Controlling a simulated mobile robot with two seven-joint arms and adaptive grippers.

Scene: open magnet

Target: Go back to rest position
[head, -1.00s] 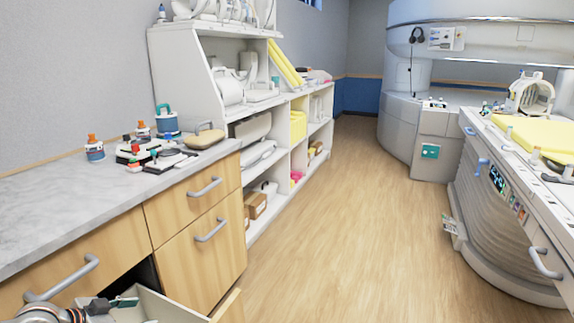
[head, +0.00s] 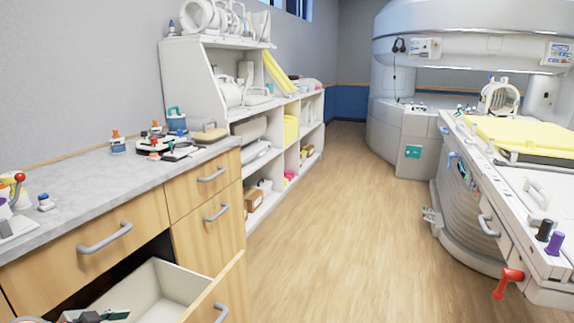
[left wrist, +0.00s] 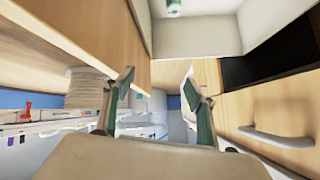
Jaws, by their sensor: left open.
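My left gripper (head: 103,316) is low at the bottom left of the head view, by the open drawer (head: 165,287) of the wooden cabinet. In the left wrist view, the gripper's two green-tipped fingers (left wrist: 158,88) stand apart with nothing between them. Most of my left arm is outside the head view. My right gripper is in neither view.
The grey counter (head: 75,185) holds bottles and small devices. A white shelf unit (head: 196,85) stands beyond it. The wood floor (head: 330,230) is clear in the middle. The scanner table (head: 510,180), with a yellow pad, is at the right.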

